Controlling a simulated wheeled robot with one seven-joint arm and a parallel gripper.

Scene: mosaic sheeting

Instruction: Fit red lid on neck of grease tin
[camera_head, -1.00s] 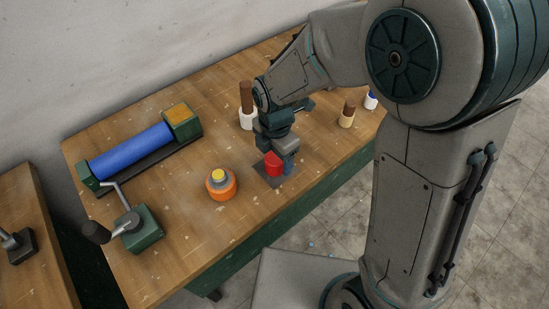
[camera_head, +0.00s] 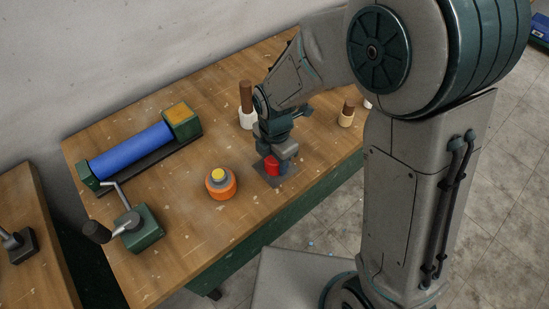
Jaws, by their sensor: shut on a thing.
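The grease tin appears to be the round orange tin (camera_head: 221,190) standing upright near the front of the table. It has a grey neck with a yellow top (camera_head: 218,174). The red lid (camera_head: 271,166) is to the right of the tin, at my gripper (camera_head: 276,160). My gripper points down and is shut on the red lid, low over a dark square pad (camera_head: 267,181). The fingers partly hide the lid. Whether the lid touches the pad cannot be told. The lid and the tin are apart.
A blue roller (camera_head: 131,151) with green ends lies at the back left. A green crank box (camera_head: 141,230) stands front left. A brown-handled tool in a white holder (camera_head: 247,119) stands behind my gripper, and a small brown-topped piece (camera_head: 346,115) to the right.

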